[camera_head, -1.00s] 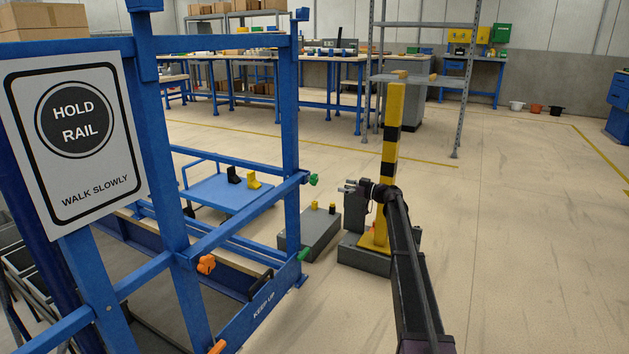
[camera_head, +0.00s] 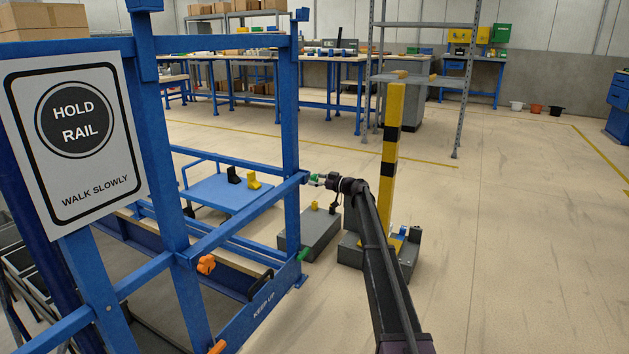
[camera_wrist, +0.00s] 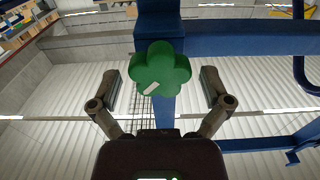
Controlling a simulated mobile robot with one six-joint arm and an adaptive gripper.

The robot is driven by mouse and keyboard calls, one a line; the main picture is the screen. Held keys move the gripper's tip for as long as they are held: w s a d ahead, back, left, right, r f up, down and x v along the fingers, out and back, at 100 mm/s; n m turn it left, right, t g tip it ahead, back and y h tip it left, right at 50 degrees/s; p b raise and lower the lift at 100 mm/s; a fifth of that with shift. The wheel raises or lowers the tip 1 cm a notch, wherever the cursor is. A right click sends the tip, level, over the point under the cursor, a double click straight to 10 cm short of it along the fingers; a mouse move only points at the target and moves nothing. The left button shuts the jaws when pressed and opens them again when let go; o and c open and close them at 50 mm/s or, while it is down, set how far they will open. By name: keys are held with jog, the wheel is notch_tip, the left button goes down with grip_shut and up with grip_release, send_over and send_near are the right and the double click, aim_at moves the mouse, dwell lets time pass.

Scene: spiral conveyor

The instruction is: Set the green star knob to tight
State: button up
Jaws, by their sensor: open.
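The green star knob (camera_head: 314,178) is on the blue post of the frame, at the end of a blue rail. It fills the upper middle of the wrist view (camera_wrist: 161,70) and bears a white mark on its lower left lobe. My gripper (camera_head: 322,180) is at the knob, reaching in from the right. In the wrist view its two fingers (camera_wrist: 160,90) stand open on either side of the knob, with a gap at each side. A second green knob (camera_head: 303,255) sits lower on the same post. No tight marking is readable.
Orange knobs (camera_head: 206,264) sit on the nearer blue post. A sign reading HOLD RAIL (camera_head: 75,135) hangs at the left. A yellow and black post (camera_head: 391,150) stands just behind my arm. A grey box (camera_head: 313,232) lies below my gripper.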

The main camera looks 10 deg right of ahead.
jog(key=shift+w+a, duration=0.15)
jog(key=shift+a, duration=0.1)
jog(key=c, duration=1.2)
